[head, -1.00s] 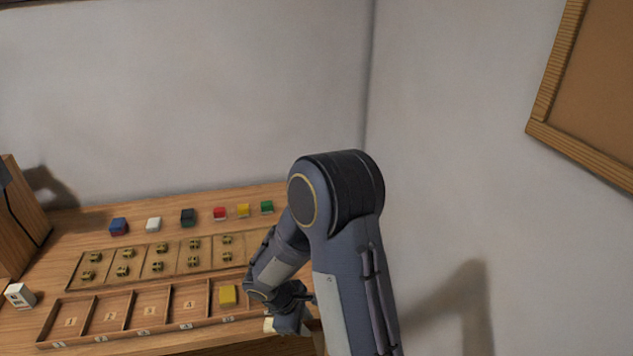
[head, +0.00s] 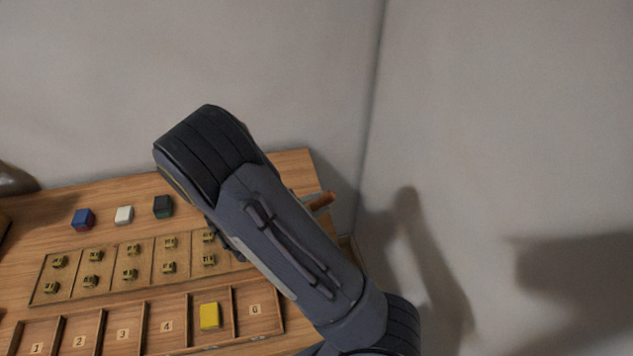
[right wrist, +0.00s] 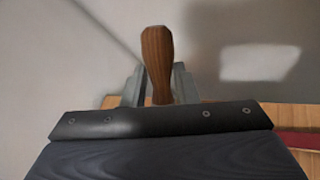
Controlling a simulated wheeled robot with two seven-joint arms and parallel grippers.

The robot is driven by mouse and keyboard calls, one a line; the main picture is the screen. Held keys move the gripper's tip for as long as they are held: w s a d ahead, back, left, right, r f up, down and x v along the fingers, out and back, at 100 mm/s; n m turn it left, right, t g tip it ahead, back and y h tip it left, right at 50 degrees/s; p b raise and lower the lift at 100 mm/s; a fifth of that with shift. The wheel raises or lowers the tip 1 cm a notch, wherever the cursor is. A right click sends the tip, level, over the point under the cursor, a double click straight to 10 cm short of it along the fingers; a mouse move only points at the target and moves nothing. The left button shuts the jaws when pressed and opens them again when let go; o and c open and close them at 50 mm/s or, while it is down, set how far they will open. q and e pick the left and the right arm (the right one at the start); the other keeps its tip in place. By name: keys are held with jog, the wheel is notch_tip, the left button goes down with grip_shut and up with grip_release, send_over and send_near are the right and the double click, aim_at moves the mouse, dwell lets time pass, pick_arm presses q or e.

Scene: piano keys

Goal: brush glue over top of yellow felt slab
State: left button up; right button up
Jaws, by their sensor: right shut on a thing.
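The yellow felt slab (head: 209,316) lies flat in the tray compartment between those marked 4 and 6, with its top uncovered. My right gripper (right wrist: 158,86) is shut on a brown wooden handle (right wrist: 157,60), which stands upright between the fingers in the right wrist view. The handle's tip (head: 322,201) also shows in the head view at the table's back right, beyond my arm. The handle looks like the glue brush's; its bristle end is hidden. My left gripper is not in view.
The numbered wooden tray (head: 184,345) lies at the front. Behind it is a divided board (head: 112,276) with several small brass-coloured pieces. Blue (head: 83,219), white (head: 124,215) and dark green (head: 163,206) blocks stand at the back. Walls rise close behind and to the right.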

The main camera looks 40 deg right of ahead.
jog(key=shift+w+d, duration=0.1)
jog(key=shift+f, duration=0.15)
jog(key=shift+f+b, duration=0.6)
jog(key=shift+b, duration=0.1)
jog(key=shift+f+b, duration=1.6)
jog(key=shift+f, duration=0.6)
jog(key=shift+f+b, duration=0.55)
jog(key=shift+b, duration=0.05)
jog(key=shift+r+p, duration=2.75)
jog(key=shift+r, duration=0.85)
